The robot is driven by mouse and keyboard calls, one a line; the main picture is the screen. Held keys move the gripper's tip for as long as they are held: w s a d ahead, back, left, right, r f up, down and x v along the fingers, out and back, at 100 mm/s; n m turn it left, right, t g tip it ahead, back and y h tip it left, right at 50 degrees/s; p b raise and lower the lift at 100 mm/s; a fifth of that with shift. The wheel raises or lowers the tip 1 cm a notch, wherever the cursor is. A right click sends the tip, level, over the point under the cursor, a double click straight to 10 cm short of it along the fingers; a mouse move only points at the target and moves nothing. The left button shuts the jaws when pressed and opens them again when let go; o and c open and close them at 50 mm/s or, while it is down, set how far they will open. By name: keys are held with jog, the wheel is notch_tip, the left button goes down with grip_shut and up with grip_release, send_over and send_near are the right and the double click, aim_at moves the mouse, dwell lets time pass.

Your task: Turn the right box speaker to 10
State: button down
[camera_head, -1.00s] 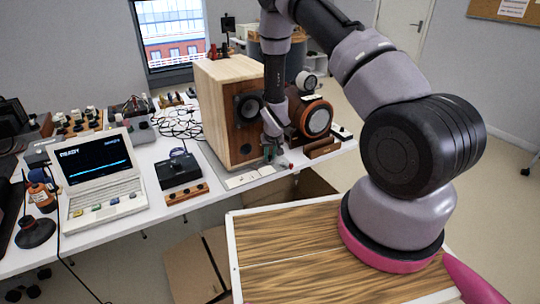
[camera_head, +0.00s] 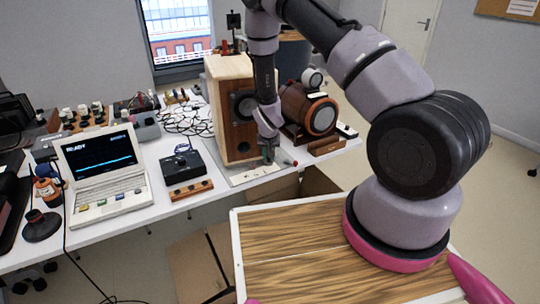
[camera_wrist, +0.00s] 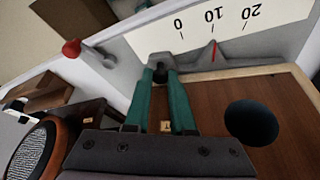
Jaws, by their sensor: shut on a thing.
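The wooden box speaker (camera_head: 238,142) stands upright near the table's front edge. In the wrist view its brown front panel (camera_wrist: 215,100) has a dark round opening. A white scale (camera_wrist: 240,35) marked 0, 10 and 20 lies in front of it. A red pointer (camera_wrist: 213,50) stands at about 10. My gripper (camera_head: 268,158) is low in front of the speaker. In the wrist view its green fingers (camera_wrist: 161,68) are shut on a small dark knob (camera_wrist: 160,76), mostly hidden between the tips, left of the pointer.
A round-fronted speaker (camera_head: 322,118) stands to the right. A red-tipped lever (camera_wrist: 71,48) sticks out left of my fingers in the wrist view. A black device (camera_head: 181,167) and a laptop (camera_head: 100,160) stand left on the white table. Cables lie behind.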

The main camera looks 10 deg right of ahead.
jog(key=c, duration=1)
grip_release()
jog(key=shift+c, duration=0.2)
jog(key=v, duration=1)
jog(key=shift+s+r, duration=0.2)
jog(key=shift+r, duration=0.2)
